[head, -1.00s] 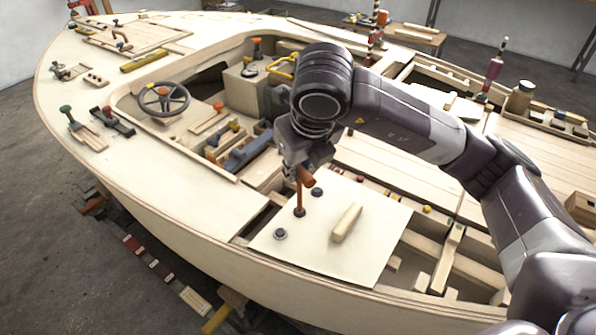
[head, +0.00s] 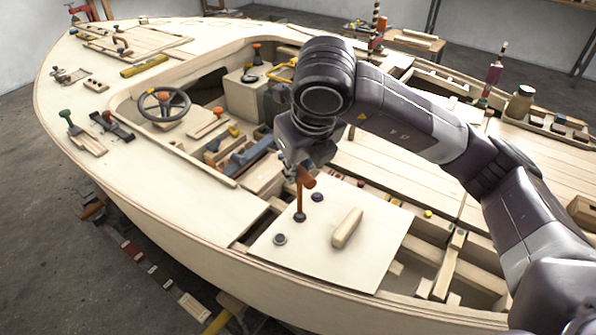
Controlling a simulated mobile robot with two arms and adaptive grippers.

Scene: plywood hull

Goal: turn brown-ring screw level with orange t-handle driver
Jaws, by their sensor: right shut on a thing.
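My right gripper (head: 298,172) is shut on the orange t-handle driver (head: 301,198), over the pale plywood panel (head: 330,252). The driver's shaft stands about upright, with its lower end at a dark screw (head: 300,217) on the panel. The driver tip covers most of this screw, so its ring colour and height are hard to tell. A second dark screw (head: 317,195) is just behind and to the right, and a third (head: 279,239) is in front and to the left. The gripper partly hides the driver's handle. My left gripper is out of view.
A wooden block handle (head: 347,228) rises from the panel, right of the driver. Open hull framing (head: 450,265) lies to the right. A blue plane-like tool (head: 250,156) and a steering wheel (head: 164,102) are to the left. A jar (head: 520,103) stands at the far right.

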